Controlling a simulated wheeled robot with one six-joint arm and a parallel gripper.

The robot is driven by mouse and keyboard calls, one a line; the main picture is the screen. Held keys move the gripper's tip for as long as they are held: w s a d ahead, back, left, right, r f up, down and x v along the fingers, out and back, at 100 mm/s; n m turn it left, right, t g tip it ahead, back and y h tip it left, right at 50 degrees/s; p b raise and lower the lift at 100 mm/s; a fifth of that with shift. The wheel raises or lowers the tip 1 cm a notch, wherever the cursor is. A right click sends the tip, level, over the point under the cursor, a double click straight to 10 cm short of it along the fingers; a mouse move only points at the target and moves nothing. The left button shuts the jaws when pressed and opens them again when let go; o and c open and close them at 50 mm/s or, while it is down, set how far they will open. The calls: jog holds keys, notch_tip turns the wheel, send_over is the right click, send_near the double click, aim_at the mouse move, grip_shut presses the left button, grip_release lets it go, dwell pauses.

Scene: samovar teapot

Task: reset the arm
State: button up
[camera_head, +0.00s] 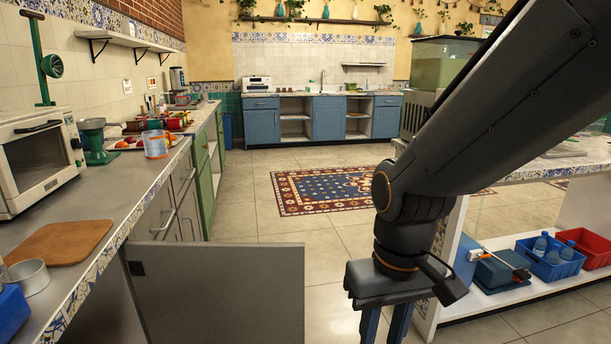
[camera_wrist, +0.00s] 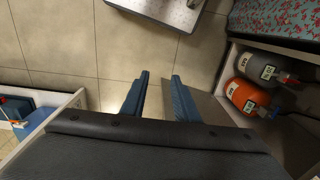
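My gripper (camera_head: 384,328) points down in the right half of the head view, at the end of my dark grey arm. Its two blue fingers reach the bottom edge there, and their tips are cut off. In the wrist view my gripper (camera_wrist: 160,76) shows both fingers apart, with only tiled floor and a grey panel behind the gap. Nothing is held between them. My arm slants from the top right down to the wrist and hides part of the counter on the right.
A grey cabinet door (camera_head: 220,290) stands open left of my gripper. A counter with a wooden board (camera_head: 62,242) runs along the left. The right shelf holds blue (camera_head: 549,258) and red (camera_head: 586,247) bins. Orange (camera_wrist: 247,97) and grey (camera_wrist: 254,64) cylinders sit in a cabinet. Tiled floor lies ahead.

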jog(key=s+d+r+m+p, duration=0.1)
jog(key=d+r+m+p, duration=0.1)
jog(key=d+r+p, duration=0.5)
jog(key=r+p, duration=0.1)
jog(key=p, duration=0.4)
jog(key=shift+d+r, duration=0.25)
jog(key=shift+d, duration=0.1)
jog(key=shift+m, duration=0.3)
